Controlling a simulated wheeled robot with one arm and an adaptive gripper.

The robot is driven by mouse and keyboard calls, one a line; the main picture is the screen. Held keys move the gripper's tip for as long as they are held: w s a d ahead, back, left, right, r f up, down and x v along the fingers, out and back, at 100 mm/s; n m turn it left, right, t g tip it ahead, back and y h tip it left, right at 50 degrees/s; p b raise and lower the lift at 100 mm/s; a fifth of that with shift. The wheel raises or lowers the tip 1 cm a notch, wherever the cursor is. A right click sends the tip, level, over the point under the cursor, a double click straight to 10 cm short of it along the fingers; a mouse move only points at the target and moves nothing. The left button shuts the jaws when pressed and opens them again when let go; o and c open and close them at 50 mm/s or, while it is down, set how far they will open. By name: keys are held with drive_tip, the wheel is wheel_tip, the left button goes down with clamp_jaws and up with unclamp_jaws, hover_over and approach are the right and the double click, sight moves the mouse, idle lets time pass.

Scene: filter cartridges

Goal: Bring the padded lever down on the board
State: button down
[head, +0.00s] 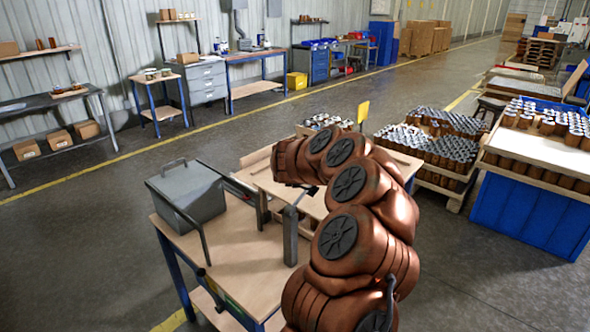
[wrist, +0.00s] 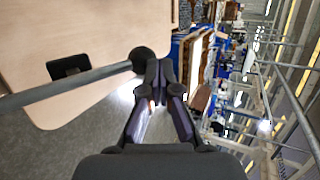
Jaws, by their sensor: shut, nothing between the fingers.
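In the wrist view a grey lever rod (wrist: 60,88) runs from the left edge to a dark round knob (wrist: 143,60). A black pad (wrist: 69,66) shows beside the rod, over the light wooden surface; I cannot tell whether it touches that surface. My gripper (wrist: 160,68) is shut and empty, its fingertips just right of the knob. I cannot tell whether they touch it. In the head view my copper-coloured arm reaches over the work table (head: 235,245), and the gripper is hidden behind it.
A grey metal box (head: 188,192) stands on the table's left part, and a grey upright post (head: 290,236) near its right side. Crates of cartridges (head: 425,145) and a blue bin (head: 530,210) stand to the right.

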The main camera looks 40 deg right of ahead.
drive_tip(key=f, duration=0.1)
drive_tip(key=d+f+b, duration=0.1)
drive_tip(key=f, duration=0.1)
drive_tip(key=d+f+b, duration=0.1)
drive_tip(key=shift+w+d+f, duration=0.1)
drive_tip(key=shift+w+f, duration=0.1)
drive_tip(key=shift+f, duration=0.15)
drive_tip(key=shift+d+f+b, duration=0.25)
drive_tip(key=shift+f+b, duration=0.2)
drive_tip(key=shift+f, duration=0.1)
drive_tip(key=shift+d+f+b, duration=0.2)
drive_tip(key=shift+f+b, duration=0.25)
drive_tip(key=shift+f, duration=0.1)
drive_tip(key=s+a+r+p, duration=0.1)
drive_tip(key=s+a+r, duration=0.1)
drive_tip(key=r, duration=1.1)
drive_tip(key=shift+s+a+r, duration=0.2)
drive_tip(key=shift+s, duration=0.3)
drive_tip(key=shift+r, duration=0.1)
